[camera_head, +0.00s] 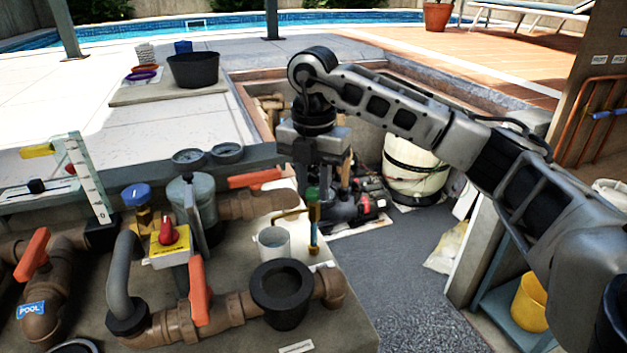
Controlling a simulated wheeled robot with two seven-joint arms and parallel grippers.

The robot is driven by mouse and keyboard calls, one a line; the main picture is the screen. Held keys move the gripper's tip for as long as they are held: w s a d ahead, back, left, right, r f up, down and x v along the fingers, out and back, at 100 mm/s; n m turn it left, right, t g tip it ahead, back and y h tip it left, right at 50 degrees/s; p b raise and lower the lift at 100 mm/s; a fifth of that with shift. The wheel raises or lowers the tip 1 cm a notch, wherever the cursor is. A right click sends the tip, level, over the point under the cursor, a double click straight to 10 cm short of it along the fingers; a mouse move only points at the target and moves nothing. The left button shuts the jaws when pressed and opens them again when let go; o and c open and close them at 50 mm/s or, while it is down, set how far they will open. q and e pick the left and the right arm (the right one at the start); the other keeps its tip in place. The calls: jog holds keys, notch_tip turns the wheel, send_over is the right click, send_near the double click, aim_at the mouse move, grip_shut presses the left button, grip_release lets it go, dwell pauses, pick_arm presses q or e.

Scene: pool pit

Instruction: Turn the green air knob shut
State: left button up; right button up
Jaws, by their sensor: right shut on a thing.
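The green air knob (312,193) sits on top of a thin upright brass and blue-green pipe fitting, next to a white cup. My right gripper (312,186) comes in from the right on its arm and points down over the fitting. It is shut on the green knob, whose upper part is partly hidden by the fingers. How far the knob is turned cannot be told. My left gripper is not in view.
Brown pipes with orange handles (199,290), a red switch on a yellow box (168,237) and a black pot (282,290) crowd the ledge. A white tank (413,165) stands in the pit behind. Grey floor (420,290) is open at right.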

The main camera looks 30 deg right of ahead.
aim_at(313, 190)
jog(key=shift+m, duration=0.3)
jog(key=o, duration=1)
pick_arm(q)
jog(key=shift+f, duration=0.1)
pick_arm(e)
jog(key=shift+r, duration=0.1)
jog(key=shift+r, duration=0.25)
pick_arm(q)
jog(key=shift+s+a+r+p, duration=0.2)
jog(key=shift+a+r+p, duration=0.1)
jog(key=shift+p, duration=0.55)
pick_arm(e)
notch_tip(313, 190, up, 15)
jog(key=shift+r, duration=0.2)
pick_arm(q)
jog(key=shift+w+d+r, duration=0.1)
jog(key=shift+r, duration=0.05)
